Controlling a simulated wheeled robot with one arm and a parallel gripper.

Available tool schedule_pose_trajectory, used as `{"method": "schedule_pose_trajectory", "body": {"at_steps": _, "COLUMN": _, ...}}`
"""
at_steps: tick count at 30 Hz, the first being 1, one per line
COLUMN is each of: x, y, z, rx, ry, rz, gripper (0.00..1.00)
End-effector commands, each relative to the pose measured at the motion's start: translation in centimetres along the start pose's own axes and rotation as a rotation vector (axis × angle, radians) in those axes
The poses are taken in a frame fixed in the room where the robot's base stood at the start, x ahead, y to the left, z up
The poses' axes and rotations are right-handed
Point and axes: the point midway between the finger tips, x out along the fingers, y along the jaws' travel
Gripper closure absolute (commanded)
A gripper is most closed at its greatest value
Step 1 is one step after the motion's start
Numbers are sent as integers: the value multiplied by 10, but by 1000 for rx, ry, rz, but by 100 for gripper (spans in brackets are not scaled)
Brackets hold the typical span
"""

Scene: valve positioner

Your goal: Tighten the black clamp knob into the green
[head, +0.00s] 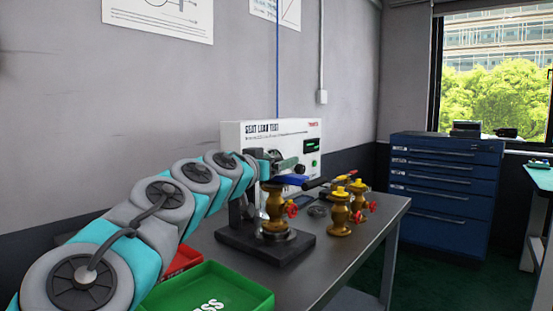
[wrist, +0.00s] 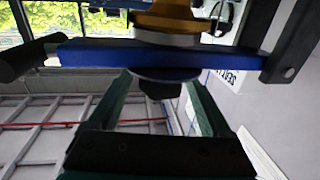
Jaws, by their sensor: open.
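The black clamp knob (wrist: 160,90) shows in the wrist view under the blue clamp bar (wrist: 150,58), between my gripper's two dark green fingers (wrist: 158,92). Gaps show on both sides of it, so the open fingers appear apart from it. In the head view my gripper (head: 282,165) is just above the blue clamp bar (head: 288,181), over a brass valve (head: 275,203) on a black stand (head: 262,242). The knob is hidden there by the gripper. A small green display (head: 313,143) is lit on the seat leak test panel (head: 300,130); its reading is too small to tell.
A green tray (head: 208,296) and a red tray (head: 184,258) are at the bench's near left. More brass valves with red handwheels (head: 340,212) stand right of the stand. A black handle (head: 318,183) extends from the clamp. The bench's front right (head: 345,255) is clear.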

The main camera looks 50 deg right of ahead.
Motion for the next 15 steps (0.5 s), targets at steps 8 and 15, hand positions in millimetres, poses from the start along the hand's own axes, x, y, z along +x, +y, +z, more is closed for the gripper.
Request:
{"method": "schedule_pose_trajectory", "body": {"at_steps": 8, "x": 2, "y": 0, "z": 0, "rx": 1, "ry": 0, "rz": -1, "gripper": 17}}
{"method": "schedule_pose_trajectory", "body": {"at_steps": 15, "x": 2, "y": -1, "z": 0, "rx": 1, "ry": 1, "rz": -2, "gripper": 42}}
